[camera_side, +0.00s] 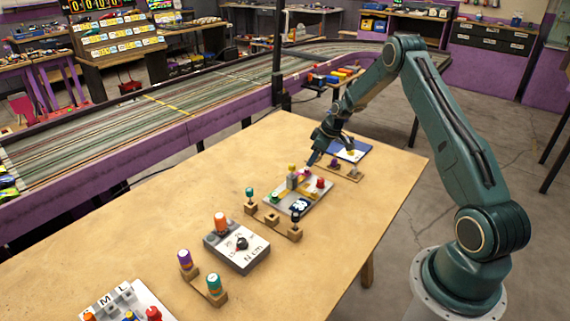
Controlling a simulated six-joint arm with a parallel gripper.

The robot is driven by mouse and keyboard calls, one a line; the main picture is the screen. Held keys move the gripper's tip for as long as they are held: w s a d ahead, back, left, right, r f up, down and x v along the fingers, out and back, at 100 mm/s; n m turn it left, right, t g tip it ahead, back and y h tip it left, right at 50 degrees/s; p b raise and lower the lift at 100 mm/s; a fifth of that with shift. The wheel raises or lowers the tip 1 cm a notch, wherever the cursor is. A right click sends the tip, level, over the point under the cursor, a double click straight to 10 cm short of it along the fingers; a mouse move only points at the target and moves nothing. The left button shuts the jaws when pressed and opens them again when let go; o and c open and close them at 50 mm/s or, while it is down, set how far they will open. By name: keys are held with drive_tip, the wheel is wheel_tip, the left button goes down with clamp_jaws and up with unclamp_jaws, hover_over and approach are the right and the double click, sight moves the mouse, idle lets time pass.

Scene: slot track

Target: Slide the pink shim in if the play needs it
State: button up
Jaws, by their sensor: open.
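A grey fixture plate (315,198) lies on the wooden table, with a small upright block (292,181) topped in yellow-green near its middle. A small pink piece (306,171) shows at its far edge, close below my gripper; it may be the pink shim, but it is too small to be sure. My gripper (312,160) is open and points down at the far side of the plate. I cannot tell whether its fingers touch anything. A red knob (320,183), a green knob (274,197) and a dark blue-and-white part (299,206) are on the plate.
A dial box marked N cm (243,259) with an orange knob stands nearer. Wooden holders (272,218) with coloured-handled pieces stand around the plate. A blue-edged pad (350,151) lies behind. A tray marked M and L (125,304) is front left. The table's right side is clear.

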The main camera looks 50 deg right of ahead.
sight(307, 168)
drive_tip(key=shift+x, duration=2.35)
clamp_jaws()
